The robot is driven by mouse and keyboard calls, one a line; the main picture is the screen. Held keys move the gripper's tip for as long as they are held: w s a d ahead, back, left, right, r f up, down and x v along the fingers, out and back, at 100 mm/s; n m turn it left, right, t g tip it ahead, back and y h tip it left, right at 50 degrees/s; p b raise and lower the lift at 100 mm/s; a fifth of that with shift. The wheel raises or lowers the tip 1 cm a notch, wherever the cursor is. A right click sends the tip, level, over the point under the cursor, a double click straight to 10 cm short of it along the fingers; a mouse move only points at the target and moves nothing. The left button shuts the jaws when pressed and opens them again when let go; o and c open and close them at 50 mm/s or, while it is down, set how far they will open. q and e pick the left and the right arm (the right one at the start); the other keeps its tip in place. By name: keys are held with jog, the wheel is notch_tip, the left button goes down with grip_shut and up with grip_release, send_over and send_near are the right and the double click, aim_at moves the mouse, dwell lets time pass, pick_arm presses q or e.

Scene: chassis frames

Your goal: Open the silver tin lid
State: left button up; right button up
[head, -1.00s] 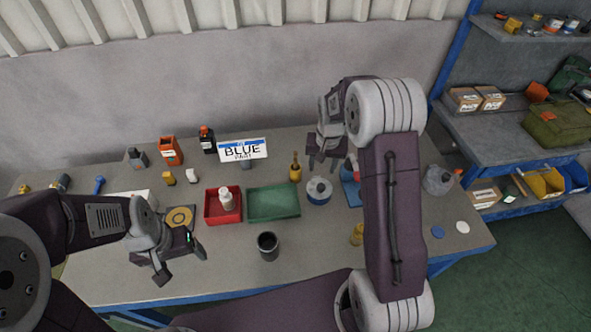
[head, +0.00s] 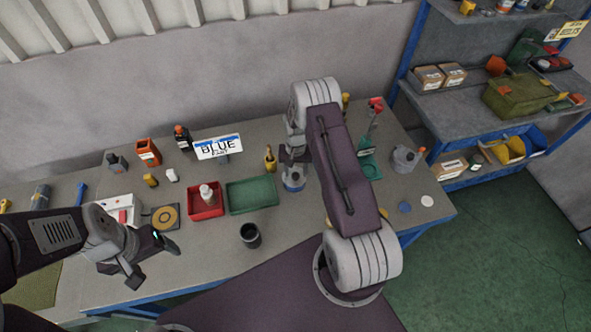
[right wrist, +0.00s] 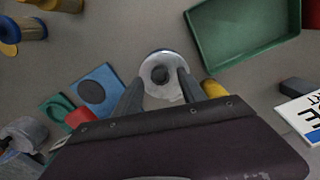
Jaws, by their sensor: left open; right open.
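The silver tin (head: 293,185) has a blue body and stands on the bench right of the green tray, partly hidden by my right arm. In the right wrist view its round silver lid (right wrist: 160,92) with a dark knob shows, seen from above. My right gripper (right wrist: 161,77) is open and points down over the tin, one finger on each side of the lid. I cannot tell whether the fingers touch the lid. My left gripper (head: 154,264) is open and empty over the bench's front left, away from the tin.
A green tray (head: 252,195) and a red tray (head: 206,214) holding a white bottle stand left of the tin. A yellow-handled item (head: 269,158) is close by. A dark cup (head: 250,236) stands in front.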

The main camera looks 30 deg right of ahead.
jog(key=shift+a+f, duration=0.1)
jog(key=shift+f, duration=0.65)
jog(key=shift+c, duration=0.3)
grip_shut()
dwell(0.6)
